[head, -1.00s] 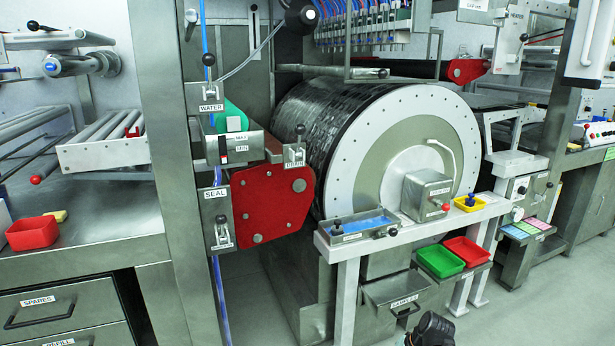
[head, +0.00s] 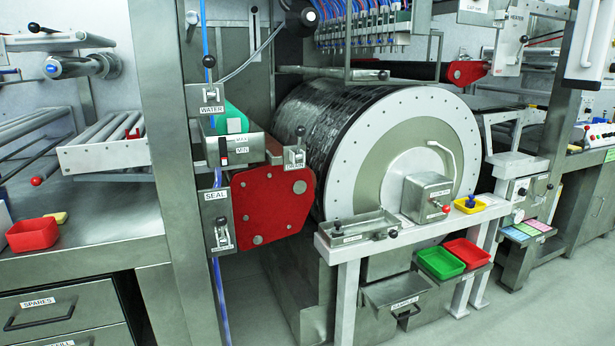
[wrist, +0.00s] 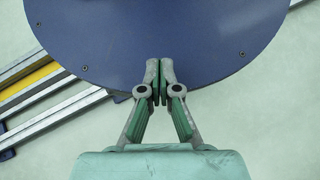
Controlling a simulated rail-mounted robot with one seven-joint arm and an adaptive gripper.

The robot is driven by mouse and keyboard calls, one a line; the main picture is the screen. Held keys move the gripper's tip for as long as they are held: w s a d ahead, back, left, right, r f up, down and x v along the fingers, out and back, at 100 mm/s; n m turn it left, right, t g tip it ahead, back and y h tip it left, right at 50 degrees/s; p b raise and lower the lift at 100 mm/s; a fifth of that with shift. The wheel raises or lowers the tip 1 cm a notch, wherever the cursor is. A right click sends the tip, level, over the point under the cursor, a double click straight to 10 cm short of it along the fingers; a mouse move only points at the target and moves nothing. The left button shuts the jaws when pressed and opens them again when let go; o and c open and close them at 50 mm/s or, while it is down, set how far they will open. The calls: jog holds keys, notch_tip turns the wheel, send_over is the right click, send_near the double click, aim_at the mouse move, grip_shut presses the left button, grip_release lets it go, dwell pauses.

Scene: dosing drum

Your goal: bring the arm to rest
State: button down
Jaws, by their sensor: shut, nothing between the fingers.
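My gripper (wrist: 159,78) shows in the wrist view, with its two green-padded grey fingers together and nothing between them. It hangs apart from the drum station, over a pale floor (wrist: 265,125). The head view shows no part of my gripper. There the large dark drum (head: 320,135) with its white end ring stands in its frame. The shallow metal tray (head: 362,238) on the white bench in front of the drum looks grey inside.
Metal rails with a yellow strip (wrist: 35,85) run at the left of the wrist view. Green (head: 440,262) and red (head: 467,252) bins sit below the white bench (head: 400,237). A red bin (head: 32,233) stands on the left counter. The floor before the drum is clear.

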jog(key=s, duration=0.5)
jog(key=w+r+t+p, duration=0.1)
jog(key=w+r+p, duration=0.2)
jog(key=r+p, duration=0.4)
jog(key=w+r+t+p, duration=0.2)
jog(key=r+p, duration=0.6)
jog(key=p, duration=0.6)
jog(key=shift+w+a+n+h, duration=0.3)
jog(key=shift+w, duration=0.1)
